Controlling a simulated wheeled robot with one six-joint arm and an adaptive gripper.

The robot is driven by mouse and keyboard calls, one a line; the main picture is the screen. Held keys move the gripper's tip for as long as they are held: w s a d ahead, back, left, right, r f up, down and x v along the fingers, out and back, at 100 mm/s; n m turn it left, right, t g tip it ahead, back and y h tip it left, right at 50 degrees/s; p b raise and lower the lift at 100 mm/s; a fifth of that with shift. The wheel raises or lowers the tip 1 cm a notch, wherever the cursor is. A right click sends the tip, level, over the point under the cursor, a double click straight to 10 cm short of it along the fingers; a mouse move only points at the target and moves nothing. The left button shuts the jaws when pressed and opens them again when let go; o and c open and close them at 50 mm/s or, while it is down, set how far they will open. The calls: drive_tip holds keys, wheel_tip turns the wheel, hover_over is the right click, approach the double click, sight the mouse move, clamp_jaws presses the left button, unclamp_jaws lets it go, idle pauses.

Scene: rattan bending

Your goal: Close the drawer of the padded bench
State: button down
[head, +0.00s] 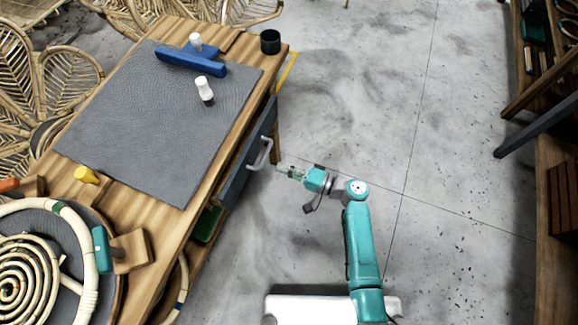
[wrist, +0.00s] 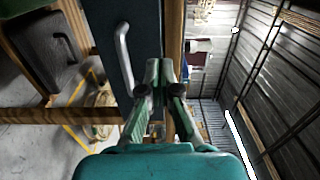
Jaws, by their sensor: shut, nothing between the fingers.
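The padded bench (head: 265,65) has a wooden top with a dark grey pad (head: 150,110). Its drawer (head: 238,172) has a dark grey front with a pale bar handle (head: 262,155), on the bench side facing me. How far the drawer stands out I cannot tell. In the wrist view the drawer front (wrist: 146,30) fills the upper middle, with its handle (wrist: 124,55) left of the fingers. My gripper (head: 281,168) is shut and empty, just right of the handle and apparently apart from it. Its fingertips also show in the wrist view (wrist: 165,68).
A blue tool (head: 190,62), a white-topped item (head: 204,88) and a dark cup (head: 270,41) stand on the bench. A rattan coil (head: 25,285) lies front left. Shelving (head: 555,190) lines the right. The concrete floor between is clear.

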drive_tip(key=x, duration=1)
drive_tip(key=shift+a, duration=0.1)
drive_tip(key=shift+x, duration=1.3)
drive_tip(key=shift+s+d, duration=0.1)
drive_tip(key=shift+d, duration=0.4)
drive_tip(key=v, duration=1.3)
approach(239, 169)
drive_tip(key=x, duration=0.9)
drive_tip(key=shift+a, duration=0.25)
